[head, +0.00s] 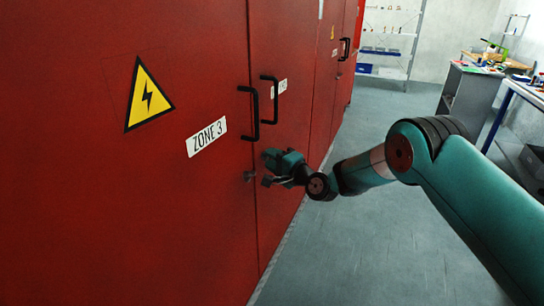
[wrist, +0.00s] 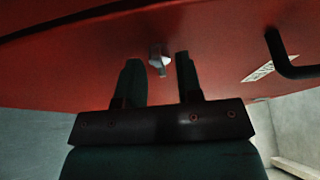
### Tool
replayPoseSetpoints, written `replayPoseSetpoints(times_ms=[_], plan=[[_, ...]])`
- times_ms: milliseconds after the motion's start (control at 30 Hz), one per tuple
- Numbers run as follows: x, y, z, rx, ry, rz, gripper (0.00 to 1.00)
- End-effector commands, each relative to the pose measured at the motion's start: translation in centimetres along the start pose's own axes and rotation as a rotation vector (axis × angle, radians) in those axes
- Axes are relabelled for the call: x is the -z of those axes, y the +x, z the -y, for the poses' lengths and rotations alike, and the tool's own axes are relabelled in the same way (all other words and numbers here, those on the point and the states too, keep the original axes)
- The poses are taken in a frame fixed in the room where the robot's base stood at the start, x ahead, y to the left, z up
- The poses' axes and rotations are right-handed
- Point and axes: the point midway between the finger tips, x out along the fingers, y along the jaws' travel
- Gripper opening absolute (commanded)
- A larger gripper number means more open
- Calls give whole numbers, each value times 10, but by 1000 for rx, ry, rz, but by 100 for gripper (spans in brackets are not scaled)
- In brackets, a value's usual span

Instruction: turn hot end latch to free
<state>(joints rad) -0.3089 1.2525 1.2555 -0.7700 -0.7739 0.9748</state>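The latch (head: 249,176) is a small grey metal knob on the red cabinet door, below the black handles and near the door seam. In the wrist view the latch (wrist: 158,60) shows as a light grey piece standing out from the red panel, between my two fingertips. My gripper (head: 268,169) is open beside the latch, its fingers pointing at the door. In the wrist view my gripper (wrist: 158,68) has a clear gap on each side of the latch. I cannot tell how deep the latch sits between the fingers.
Two black handles (head: 255,112) stand out from the doors just above my gripper; one handle (wrist: 285,60) also shows at right in the wrist view. A ZONE 3 label (head: 206,137) and a yellow warning sign (head: 148,96) are on the left door. The grey floor (head: 350,250) is clear.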

Motion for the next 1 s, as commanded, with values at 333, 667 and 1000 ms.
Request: replayPoseSetpoints(times_ms=[333,667,1000], plan=[[0,3,0,0,1,0,31],[0,3,-1,1,-4,0,0],[0,3,-10,54,-123,-1,0]])
